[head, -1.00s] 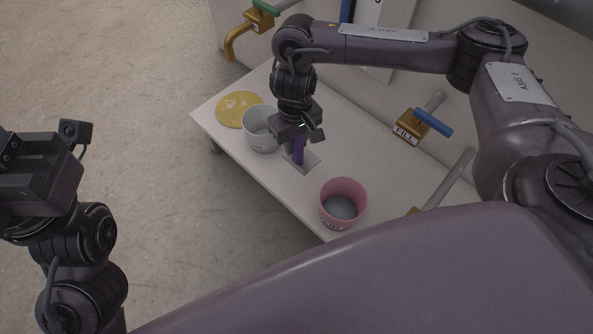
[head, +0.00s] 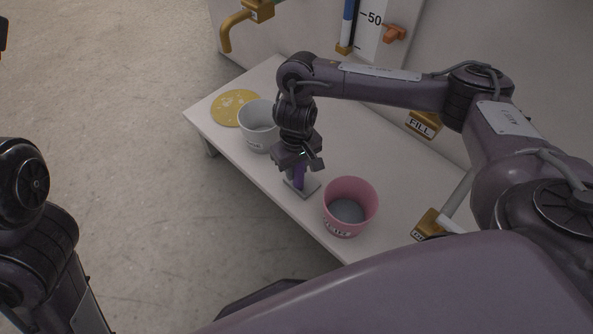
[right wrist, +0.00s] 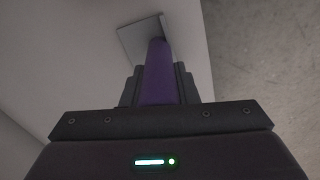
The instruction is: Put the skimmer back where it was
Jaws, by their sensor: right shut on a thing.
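The skimmer shows as a purple handle (head: 299,179), held roughly upright in my right gripper (head: 298,168). In the right wrist view, the purple handle (right wrist: 158,75) runs out between the dark fingers (right wrist: 159,88), which are shut on it. The upper part of the handle is hidden by the gripper. My left gripper is out of view; only its arm shows at the left.
A pink pot (head: 350,190) with grey contents stands close to the right of the square. A white pot (head: 257,140) and a yellow disc (head: 234,107) are to the left. A brass FILL tap (head: 423,125) is on the back wall. The table's front edge (head: 266,180) is near.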

